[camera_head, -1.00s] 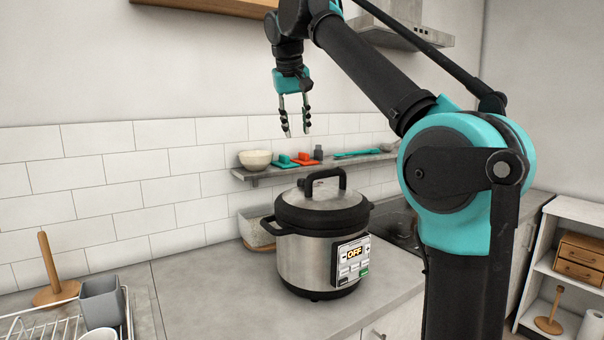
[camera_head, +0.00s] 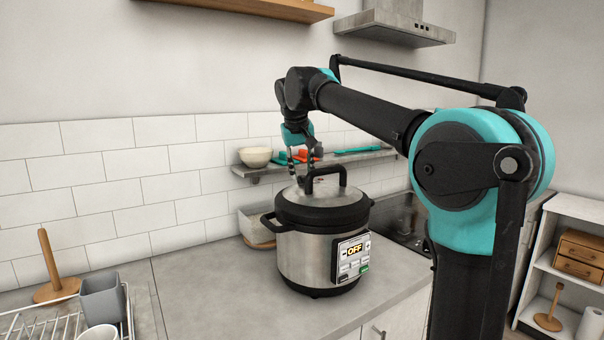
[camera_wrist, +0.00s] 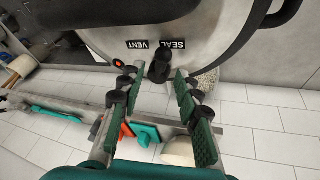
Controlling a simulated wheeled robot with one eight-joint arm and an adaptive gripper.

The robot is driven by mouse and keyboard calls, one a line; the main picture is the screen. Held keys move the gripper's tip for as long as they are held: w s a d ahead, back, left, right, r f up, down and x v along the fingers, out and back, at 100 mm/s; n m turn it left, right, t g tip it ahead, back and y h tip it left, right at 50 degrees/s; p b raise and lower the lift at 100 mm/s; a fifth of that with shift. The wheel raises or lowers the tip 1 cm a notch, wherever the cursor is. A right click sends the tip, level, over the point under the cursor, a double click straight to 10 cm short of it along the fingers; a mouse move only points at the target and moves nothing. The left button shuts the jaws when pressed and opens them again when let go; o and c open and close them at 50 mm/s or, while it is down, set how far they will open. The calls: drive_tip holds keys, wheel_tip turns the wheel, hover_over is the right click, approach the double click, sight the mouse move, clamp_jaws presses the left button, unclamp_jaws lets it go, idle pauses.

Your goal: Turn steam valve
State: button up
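The steel pressure cooker (camera_head: 304,262) stands on the counter with its lid on; its panel reads OFF. In the wrist view, the small black steam valve (camera_wrist: 163,67) sits on the lid (camera_wrist: 205,30) between the VENT label (camera_wrist: 138,44) and the SEAL label (camera_wrist: 172,44). I cannot tell which label it is set to. My gripper (camera_wrist: 160,80) is open, with one finger on each side of the valve and a gap showing. In the head view my gripper (camera_head: 299,178) is over the lid's rear left, and the valve is hard to make out there.
The lid's arched black handle (camera_head: 326,172) rises close to the right of my gripper. A wall shelf (camera_head: 268,172) behind holds a bowl (camera_head: 255,156) and coloured utensils. A dish rack (camera_head: 62,322) and paper towel stand (camera_head: 50,270) are at left. The counter's front is clear.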

drive_tip(key=shift+w+d+f, duration=0.1)
drive_tip(key=shift+w+f, duration=0.2)
drive_tip(key=shift+f, duration=0.35)
drive_tip(key=shift+c, duration=0.6)
clamp_jaws()
drive_tip(key=n+y, duration=0.1)
drive_tip(key=n, duration=0.1)
drive_tip(key=d+n+y, duration=0.1)
drive_tip(key=n, duration=0.1)
drive_tip(key=shift+w+n, duration=0.1)
drive_tip(key=shift+n, duration=0.3)
drive_tip(key=shift+w+d+n+g+y, duration=0.1)
drive_tip(key=shift+d+n+g+y, duration=0.2)
drive_tip(key=shift+n, duration=0.55)
drive_tip(key=shift+w+a+n+g+y, duration=0.15)
drive_tip(key=shift+n+y, duration=0.3)
drive_tip(key=shift+n, duration=0.45)
drive_tip(key=shift+w+d+n+g+y, duration=0.15)
drive_tip(key=shift+d+n+y, duration=0.15)
drive_tip(key=shift+n, duration=0.55)
